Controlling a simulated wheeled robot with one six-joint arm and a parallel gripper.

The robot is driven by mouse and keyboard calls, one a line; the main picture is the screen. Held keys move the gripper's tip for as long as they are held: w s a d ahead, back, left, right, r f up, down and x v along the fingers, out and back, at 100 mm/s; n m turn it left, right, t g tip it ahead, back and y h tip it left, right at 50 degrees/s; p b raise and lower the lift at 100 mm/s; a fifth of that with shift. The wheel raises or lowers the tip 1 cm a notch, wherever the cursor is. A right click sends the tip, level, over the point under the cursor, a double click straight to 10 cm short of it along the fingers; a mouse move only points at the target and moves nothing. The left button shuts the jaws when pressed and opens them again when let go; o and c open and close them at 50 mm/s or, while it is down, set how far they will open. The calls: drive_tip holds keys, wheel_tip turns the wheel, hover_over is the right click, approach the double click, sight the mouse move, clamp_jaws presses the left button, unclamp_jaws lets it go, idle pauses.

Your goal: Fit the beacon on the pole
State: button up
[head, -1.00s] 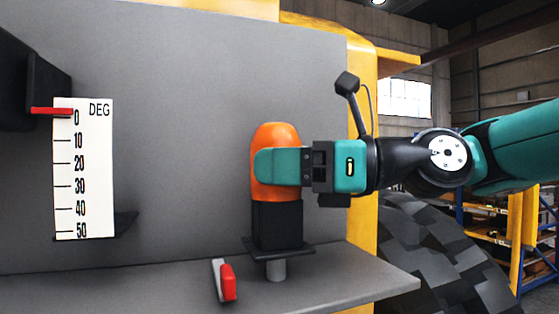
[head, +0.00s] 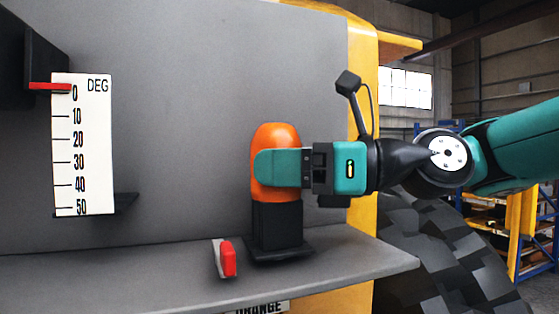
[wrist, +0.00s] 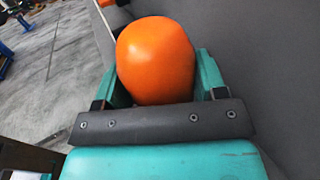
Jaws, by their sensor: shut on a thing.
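The beacon (head: 275,180) has an orange dome, a black body and a flat black base plate, and stands upright over the grey shelf. The pole is hidden; the base plate looks level with the shelf top, but I cannot tell whether it touches. My gripper (head: 282,168) comes from the right and is shut on the orange dome. In the wrist view the dome (wrist: 156,60) sits between both teal fingers.
A small red lever (head: 228,258) stands on the shelf (head: 130,280) just left of the beacon. A grey panel rises behind. A degree scale (head: 82,145) with a red pointer (head: 49,86) is at left. A big tyre (head: 430,250) is at right.

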drive_tip(key=shift+f, duration=0.55)
drive_tip(key=o, duration=1.2)
drive_tip(key=shift+c, duration=0.2)
